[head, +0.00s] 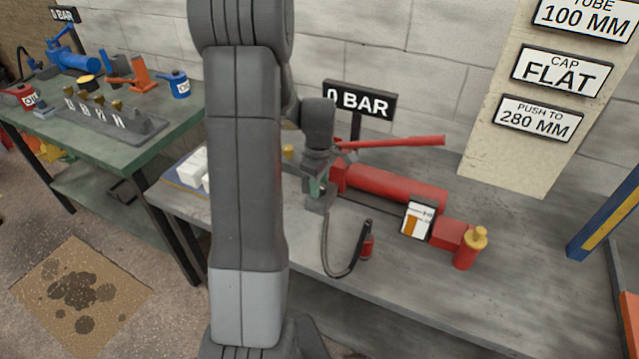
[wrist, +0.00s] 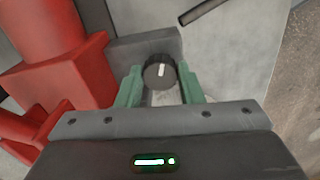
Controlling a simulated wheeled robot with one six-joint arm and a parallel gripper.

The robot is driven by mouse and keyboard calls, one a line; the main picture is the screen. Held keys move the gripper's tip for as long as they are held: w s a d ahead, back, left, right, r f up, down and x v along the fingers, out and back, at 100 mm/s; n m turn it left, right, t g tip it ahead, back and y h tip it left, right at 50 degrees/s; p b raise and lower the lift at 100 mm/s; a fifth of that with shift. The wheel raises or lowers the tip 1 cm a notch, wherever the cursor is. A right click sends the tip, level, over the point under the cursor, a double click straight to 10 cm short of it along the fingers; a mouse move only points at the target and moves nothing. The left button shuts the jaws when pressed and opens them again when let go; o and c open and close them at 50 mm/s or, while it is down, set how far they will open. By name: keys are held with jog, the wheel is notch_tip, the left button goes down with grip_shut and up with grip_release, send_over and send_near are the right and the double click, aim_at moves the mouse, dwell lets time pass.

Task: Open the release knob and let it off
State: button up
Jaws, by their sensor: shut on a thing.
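The release knob (wrist: 159,72) is a small black round knob with a white mark, seen in the wrist view in front of a grey block on the pump. The white mark stands nearly upright in the picture. My gripper (wrist: 159,84) has its green fingers on either side of the knob and is shut on it. In the head view my gripper (head: 317,188) is at the left end of the red pump (head: 395,186), and the knob is hidden there. The pump's red lever (head: 400,142) slants slightly up to the right. The sign (head: 360,101) behind reads 0 BAR.
A black hose (head: 327,250) curves over the bench (head: 400,290) to a red fitting (head: 367,246). A red cylinder with a yellow top (head: 467,250) is at the pump's right end. A green table (head: 120,150) with tools and oil cans stands left.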

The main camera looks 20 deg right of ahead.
jog(key=shift+n, duration=0.5)
jog(key=o, duration=1)
jog(key=shift+c, duration=0.2)
notch_tip(320, 180, up, 14)
jog(key=shift+p, duration=0.35)
jog(key=shift+f, duration=0.15)
notch_tip(320, 180, down, 14)
jog(key=shift+r+b, duration=0.15)
jog(key=shift+b, duration=0.2)
jog(key=shift+r, duration=0.1)
